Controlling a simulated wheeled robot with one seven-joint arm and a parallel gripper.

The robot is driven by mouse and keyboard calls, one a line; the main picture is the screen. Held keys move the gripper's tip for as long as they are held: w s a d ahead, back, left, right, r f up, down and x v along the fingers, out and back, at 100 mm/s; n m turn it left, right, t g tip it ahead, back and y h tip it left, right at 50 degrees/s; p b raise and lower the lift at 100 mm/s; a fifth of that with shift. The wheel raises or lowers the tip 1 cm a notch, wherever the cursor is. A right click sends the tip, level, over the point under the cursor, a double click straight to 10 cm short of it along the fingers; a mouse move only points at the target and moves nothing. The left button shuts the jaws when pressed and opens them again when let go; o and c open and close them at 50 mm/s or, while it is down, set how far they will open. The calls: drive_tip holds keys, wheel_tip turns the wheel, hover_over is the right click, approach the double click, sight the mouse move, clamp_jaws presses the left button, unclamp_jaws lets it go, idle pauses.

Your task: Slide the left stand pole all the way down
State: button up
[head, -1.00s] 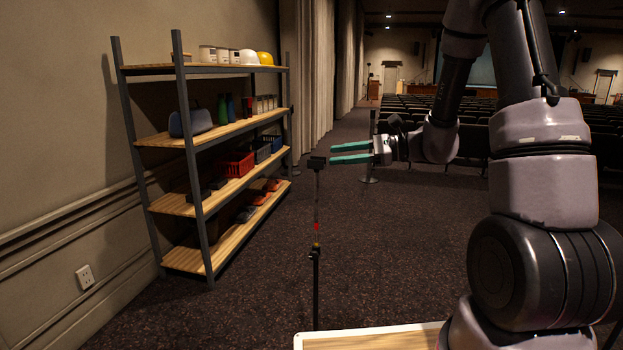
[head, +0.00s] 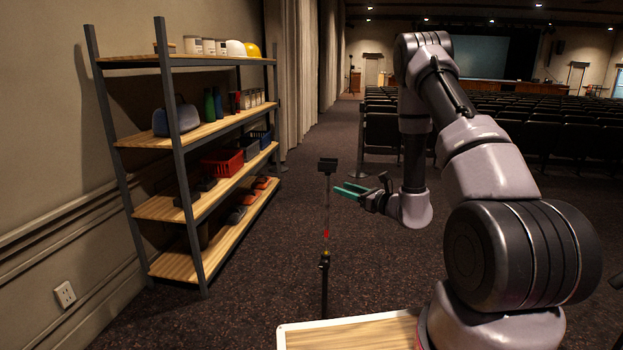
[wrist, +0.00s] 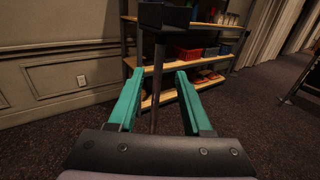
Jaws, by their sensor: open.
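The stand pole (head: 327,200) is a thin upright rod with a black block-shaped head (head: 327,165) on top. A red mark (head: 326,233) shows on its lower part, above a dark collar (head: 324,262) and a thicker dark tube. My gripper (head: 340,190) has two green fingers, open and empty, at rod height below the head, with the tips just right of the rod. In the wrist view, the rod (wrist: 156,90) lines up between the open fingers (wrist: 159,75). Whether it stands between them or just beyond the tips is unclear. The palm hides its lower part there.
A shelf rack (head: 210,130) with bottles, bins and hats stands left against the wall. A light wooden tabletop (head: 350,331) with a white edge is in front at the bottom. Rows of dark seats (head: 530,140) fill the back right. Carpet around the stand is clear.

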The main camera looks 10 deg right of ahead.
drive_tip(key=x, duration=1)
drive_tip(key=shift+w+a, duration=0.25)
drive_tip(key=shift+a, duration=0.1)
clamp_jaws()
idle(0.9)
